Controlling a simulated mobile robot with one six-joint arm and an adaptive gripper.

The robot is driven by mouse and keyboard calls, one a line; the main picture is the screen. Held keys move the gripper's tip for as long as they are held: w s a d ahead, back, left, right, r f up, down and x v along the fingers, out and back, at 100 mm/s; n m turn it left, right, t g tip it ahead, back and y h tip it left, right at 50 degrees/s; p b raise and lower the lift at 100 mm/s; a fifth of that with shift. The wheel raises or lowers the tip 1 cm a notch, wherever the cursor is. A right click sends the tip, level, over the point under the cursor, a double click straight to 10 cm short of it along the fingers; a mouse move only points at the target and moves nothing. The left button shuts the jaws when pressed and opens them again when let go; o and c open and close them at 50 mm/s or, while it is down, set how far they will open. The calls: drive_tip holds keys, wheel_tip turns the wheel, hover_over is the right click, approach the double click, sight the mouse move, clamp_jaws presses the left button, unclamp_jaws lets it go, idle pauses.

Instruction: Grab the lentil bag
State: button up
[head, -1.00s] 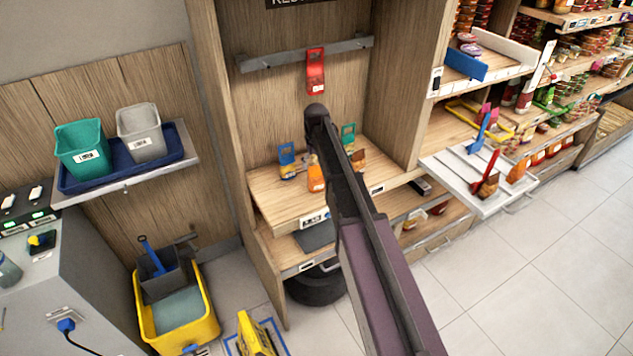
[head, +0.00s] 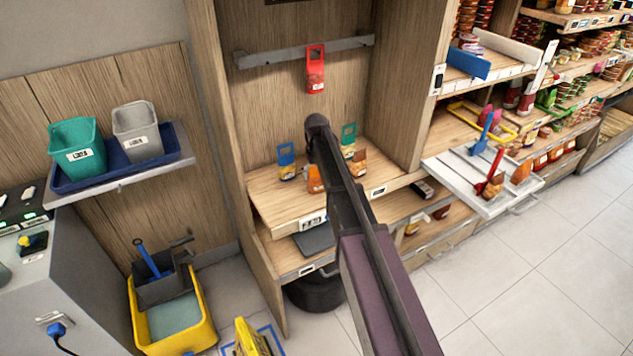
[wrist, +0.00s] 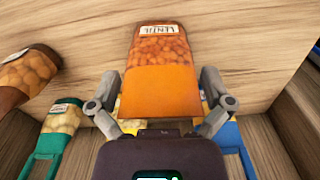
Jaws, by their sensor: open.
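The lentil bag (wrist: 160,75) is orange with a clear window of orange lentils and a white "LENTIL" label. It fills the middle of the wrist view. My gripper (wrist: 160,101) is open, with one finger on each side of the bag and small gaps visible beside it. The bag's end nearest my palm is partly hidden by the gripper. In the head view, the lentil bag (head: 314,181) stands on the wooden shelf, partly covered by my arm. My gripper is hidden behind the arm there.
A green-topped bag (wrist: 62,118) and a brown-topped bag (wrist: 27,76) stand to one side in the wrist view. A blue-topped bag (head: 287,163) is close on the other side. A red bag (head: 315,70) hangs from the rail above. Wooden walls flank the shelf.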

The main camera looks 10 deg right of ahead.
drive_tip(key=c, duration=0.9)
drive_tip(key=shift+o, duration=0.2)
drive_tip(key=shift+r, duration=0.15)
drive_tip(key=shift+r+p, duration=0.2)
drive_tip(key=shift+p, duration=0.15)
drive_tip(key=shift+c, duration=0.7)
wheel_tip(320, 180, up, 3)
drive_tip(key=p, duration=0.3)
drive_tip(key=shift+r, duration=0.2)
drive_tip(key=s+d, duration=0.1)
drive_tip(key=s, duration=0.4)
drive_tip(key=s+d+p, duration=0.1)
drive_tip(key=s+d, duration=0.1)
drive_tip(key=s, duration=0.3)
drive_tip(key=s+d+r, duration=0.1)
drive_tip(key=s, duration=0.4)
drive_tip(key=shift+s+d, duration=0.15)
drive_tip(key=shift+d, duration=0.2)
